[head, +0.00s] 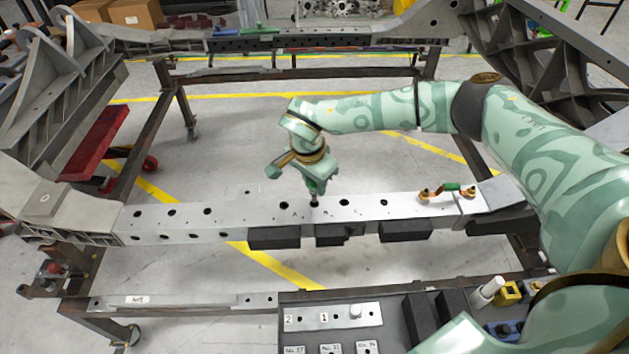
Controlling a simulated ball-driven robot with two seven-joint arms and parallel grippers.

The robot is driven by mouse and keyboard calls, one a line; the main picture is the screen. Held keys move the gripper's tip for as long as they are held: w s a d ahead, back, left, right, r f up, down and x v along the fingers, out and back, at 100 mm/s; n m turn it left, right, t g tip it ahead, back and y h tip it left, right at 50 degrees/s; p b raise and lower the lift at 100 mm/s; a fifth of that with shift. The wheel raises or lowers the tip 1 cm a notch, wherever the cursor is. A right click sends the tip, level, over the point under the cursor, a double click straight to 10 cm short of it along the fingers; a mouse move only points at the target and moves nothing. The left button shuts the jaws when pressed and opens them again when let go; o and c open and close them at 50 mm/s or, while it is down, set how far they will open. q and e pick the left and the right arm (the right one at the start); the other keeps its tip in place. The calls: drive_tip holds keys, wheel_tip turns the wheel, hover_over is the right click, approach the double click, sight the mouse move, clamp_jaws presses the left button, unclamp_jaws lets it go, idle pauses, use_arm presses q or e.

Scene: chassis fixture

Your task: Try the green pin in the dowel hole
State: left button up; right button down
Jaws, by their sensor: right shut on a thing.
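My right gripper (315,180) points down over the grey beam (255,215) and is shut on the green pin (316,188). The pin's green part shows just under the fingers, and its dark lower end is at the beam's top face, in the row of holes. I cannot tell whether the tip is in a hole or just above it. Open dark holes show on both sides, with small letters marked near them. My left gripper is not in view.
A coppery handle-like fitting with a green middle (451,187) sits at the beam's right end. Black blocks (273,238) line the beam's front. A tray (392,308) in front has numbered holes, a pale peg (356,311), a white cylinder (491,288) and a yellow block (508,293).

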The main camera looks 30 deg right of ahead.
drive_tip(key=shift+f, duration=0.1)
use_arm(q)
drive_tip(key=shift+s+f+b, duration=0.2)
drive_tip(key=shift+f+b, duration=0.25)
use_arm(e)
drive_tip(key=shift+f, duration=1.15)
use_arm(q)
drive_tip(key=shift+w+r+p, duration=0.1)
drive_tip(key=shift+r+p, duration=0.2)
use_arm(e)
drive_tip(key=shift+r, duration=0.1)
drive_tip(key=c, duration=1.1)
unclamp_jaws()
wheel_tip(320, 180, up, 9)
drive_tip(key=p, duration=0.6)
drive_tip(key=shift+r+p, duration=0.1)
drive_tip(key=shift+p, duration=0.3)
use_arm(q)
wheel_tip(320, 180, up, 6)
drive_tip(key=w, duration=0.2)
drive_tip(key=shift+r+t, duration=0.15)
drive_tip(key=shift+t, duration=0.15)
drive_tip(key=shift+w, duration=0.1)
use_arm(e)
drive_tip(key=shift+f, duration=0.2)
